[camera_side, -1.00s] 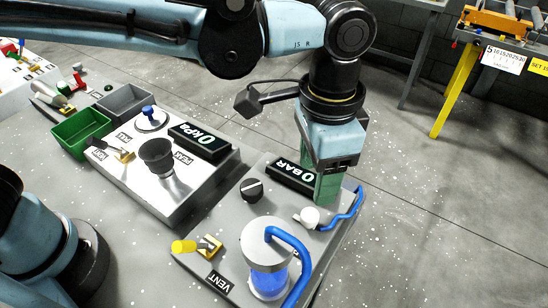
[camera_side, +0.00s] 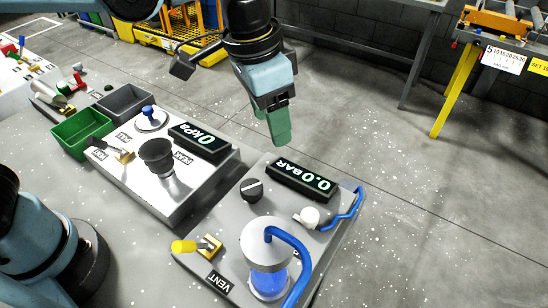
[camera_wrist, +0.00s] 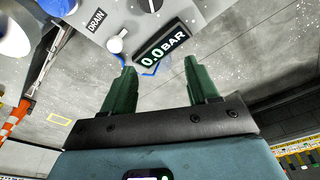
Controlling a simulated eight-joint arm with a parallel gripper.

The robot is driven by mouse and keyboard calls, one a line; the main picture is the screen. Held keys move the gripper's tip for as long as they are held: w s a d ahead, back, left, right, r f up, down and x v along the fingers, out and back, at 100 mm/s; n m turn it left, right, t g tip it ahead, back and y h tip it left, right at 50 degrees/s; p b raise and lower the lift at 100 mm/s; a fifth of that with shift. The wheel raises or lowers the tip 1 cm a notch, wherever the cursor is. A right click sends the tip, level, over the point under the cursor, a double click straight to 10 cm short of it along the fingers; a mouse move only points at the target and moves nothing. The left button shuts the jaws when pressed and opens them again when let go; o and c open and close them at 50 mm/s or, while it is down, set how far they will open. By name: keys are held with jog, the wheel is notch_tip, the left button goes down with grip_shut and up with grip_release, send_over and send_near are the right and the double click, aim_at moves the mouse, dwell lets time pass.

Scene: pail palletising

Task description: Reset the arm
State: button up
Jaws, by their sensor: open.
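My gripper (camera_side: 279,128) hangs in the air above and behind the panel with the bar display, in the side view. Its green fingers also show in the wrist view (camera_wrist: 160,75), set well apart with nothing between them. It is open and empty. The bar display (camera_side: 300,180) reads 0.0 BAR, and it also shows in the wrist view (camera_wrist: 163,45). In the side view the fingers overlap one another, and they are clear of the panel.
The bar panel carries a black knob (camera_side: 252,190), a white knob (camera_side: 308,216) with a blue hose, a yellow-handled valve (camera_side: 184,246) and a blue-filled cylinder (camera_side: 268,262). Left stand a kPa panel, a green bin (camera_side: 81,134) and a grey bin (camera_side: 124,102). Floor behind is open.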

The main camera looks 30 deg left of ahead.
jog(key=s+a+f+n+t, duration=0.2)
jog(key=a+n, duration=0.1)
jog(key=a, duration=0.7)
jog(key=s+a+f+n+t+y, duration=0.1)
jog(key=s+a+f+n+t, duration=0.1)
jog(key=a, duration=0.9)
jog(key=shift+a+f+n+t, duration=0.15)
jog(key=shift+f+n+t, duration=0.05)
jog(key=shift+n+t, duration=0.55)
